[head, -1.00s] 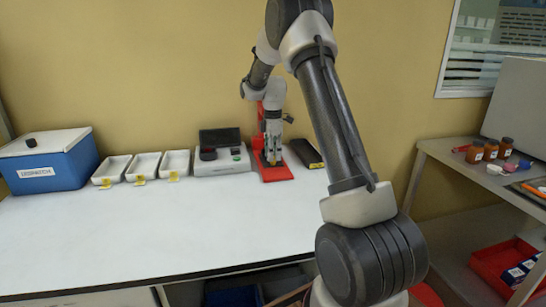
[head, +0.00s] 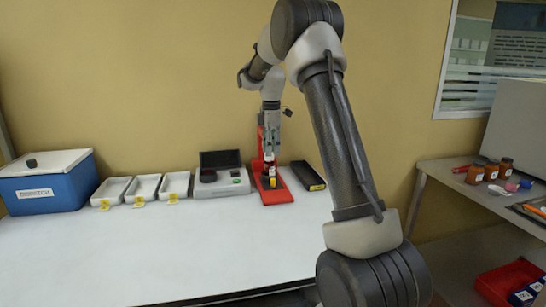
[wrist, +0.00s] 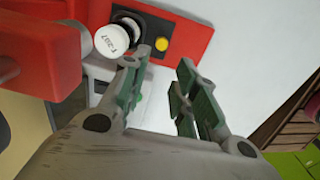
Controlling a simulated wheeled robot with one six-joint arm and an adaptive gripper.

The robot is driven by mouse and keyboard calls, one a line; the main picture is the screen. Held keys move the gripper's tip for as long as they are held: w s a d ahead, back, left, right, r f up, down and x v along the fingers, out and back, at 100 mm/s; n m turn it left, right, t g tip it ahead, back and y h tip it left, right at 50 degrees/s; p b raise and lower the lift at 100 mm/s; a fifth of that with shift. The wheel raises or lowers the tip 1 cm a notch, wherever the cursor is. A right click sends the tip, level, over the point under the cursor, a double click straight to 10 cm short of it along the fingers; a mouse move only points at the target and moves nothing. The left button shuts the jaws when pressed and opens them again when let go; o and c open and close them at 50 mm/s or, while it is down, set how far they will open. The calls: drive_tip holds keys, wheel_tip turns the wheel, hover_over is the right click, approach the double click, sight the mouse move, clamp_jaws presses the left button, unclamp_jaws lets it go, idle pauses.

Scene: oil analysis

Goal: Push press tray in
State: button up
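The red press (head: 280,191) stands on the white bench against the wall. In the wrist view its red base (wrist: 192,32) carries a round yellow part (wrist: 162,44) and a dark round piece. A white-capped item marked T-207 (wrist: 113,40) sits beside them. My gripper (wrist: 163,58) is open, with nothing between its green-lined fingers. The fingertips point at the base near the yellow part; I cannot tell whether they touch. In the head view my gripper hangs in front of the press column and hides part of it. I cannot make out the tray clearly.
A grey device (head: 222,188) and white trays (head: 175,184) stand left of the press, with a blue dispatch box (head: 48,188) farther left. A dark box (head: 308,175) lies close on its right. The front of the bench (head: 180,250) is clear.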

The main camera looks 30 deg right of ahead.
drive_tip(key=s+a, duration=0.1)
drive_tip(key=s, duration=0.2)
drive_tip(key=m+t+h, duration=0.2)
drive_tip(key=m+t, duration=0.2)
drive_tip(key=m, duration=1.7)
approach(273, 179)
drive_tip(key=f, duration=0.2)
drive_tip(key=x, duration=0.7)
drive_tip(key=shift+w+d+f, duration=0.15)
drive_tip(key=shift+w+f, duration=0.1)
drive_tip(key=shift+w, duration=0.1)
clamp_jaws()
drive_tip(key=shift+w, duration=0.1)
